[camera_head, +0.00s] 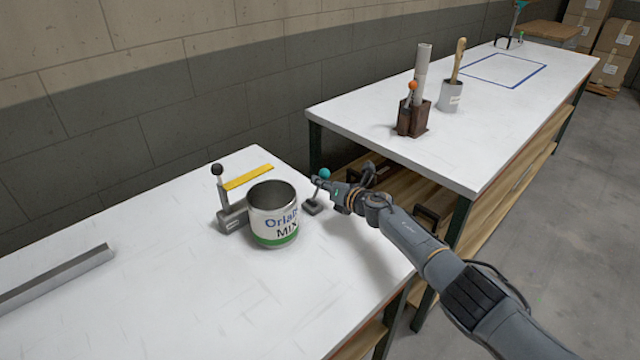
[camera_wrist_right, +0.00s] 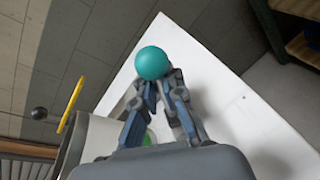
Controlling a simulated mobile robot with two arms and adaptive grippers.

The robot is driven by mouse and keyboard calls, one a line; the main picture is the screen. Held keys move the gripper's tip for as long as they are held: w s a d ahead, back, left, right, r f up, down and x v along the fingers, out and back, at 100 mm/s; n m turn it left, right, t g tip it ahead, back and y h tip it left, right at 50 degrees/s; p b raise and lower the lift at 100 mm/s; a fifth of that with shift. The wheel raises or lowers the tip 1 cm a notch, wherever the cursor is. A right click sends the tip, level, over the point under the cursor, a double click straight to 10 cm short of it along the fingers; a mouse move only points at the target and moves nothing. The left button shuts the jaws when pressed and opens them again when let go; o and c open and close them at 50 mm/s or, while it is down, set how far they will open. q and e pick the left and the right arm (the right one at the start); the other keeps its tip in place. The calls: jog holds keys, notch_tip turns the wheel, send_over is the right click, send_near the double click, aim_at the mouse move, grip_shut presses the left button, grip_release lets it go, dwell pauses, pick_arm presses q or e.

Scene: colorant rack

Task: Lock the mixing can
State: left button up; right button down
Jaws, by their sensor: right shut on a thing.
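The mixing can (camera_head: 273,222) is an open white and grey can with "MIX" lettering and a green band. It stands upright on the near white table between two small clamp bases. A lever with a teal ball knob (camera_head: 324,174) rises at its right side. My right gripper (camera_head: 322,181) is shut at this lever, just below the knob. In the right wrist view the teal knob (camera_wrist_right: 152,62) sits at the fingertips of my right gripper (camera_wrist_right: 157,80), and the can (camera_wrist_right: 90,140) shows at the left. A black-knobbed lever (camera_head: 218,180) stands at the can's left. My left gripper is out of view.
A yellow strip (camera_head: 248,177) lies behind the can. A grey rail (camera_head: 55,280) lies at the left of the table. The second table (camera_head: 480,130) carries a brown holder (camera_head: 413,118) and a cup with a wooden handle (camera_head: 451,95). The near table's front is clear.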

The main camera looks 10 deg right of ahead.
jog(key=shift+w+d+r, duration=0.15)
jog(key=shift+w+r, duration=0.1)
jog(key=shift+r, duration=0.4)
jog(key=c, duration=1.5)
grip_release()
jog(key=shift+f, duration=0.15)
jog(key=shift+s+d+f, duration=0.1)
jog(key=shift+f, duration=0.05)
jog(key=shift+s+d+r, duration=0.2)
jog(key=shift+s+d, duration=0.15)
jog(key=v, duration=1)
jog(key=shift+s, duration=0.45)
